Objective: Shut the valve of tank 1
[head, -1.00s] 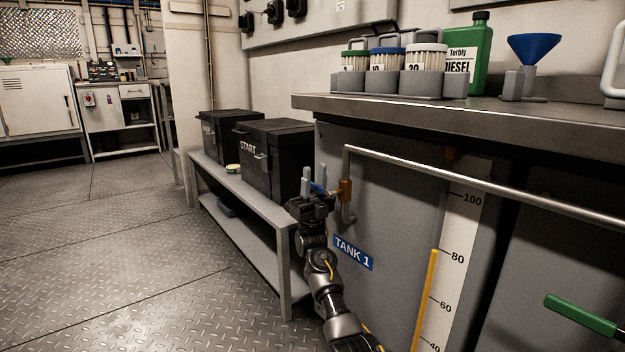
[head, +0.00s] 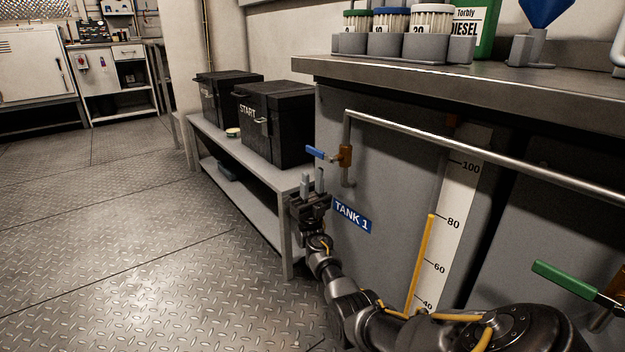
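The tank 1 valve has a brass body (head: 345,156) on a thin vertical pipe and a blue lever (head: 319,153). The lever sticks out to the left, across the pipe. The blue TANK 1 label (head: 352,216) is on the grey tank (head: 390,170) below the valve. My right gripper (head: 312,181) points up just below the blue lever, with its two grey fingers apart and nothing between them. It looks clear of the lever. My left gripper is not in view.
A low grey bench (head: 262,178) with two black boxes, one marked START (head: 275,125), stands left of the valve. A steel pipe (head: 470,148) runs rightward from above the valve. A green lever (head: 567,277) is at lower right. Floor at left is clear.

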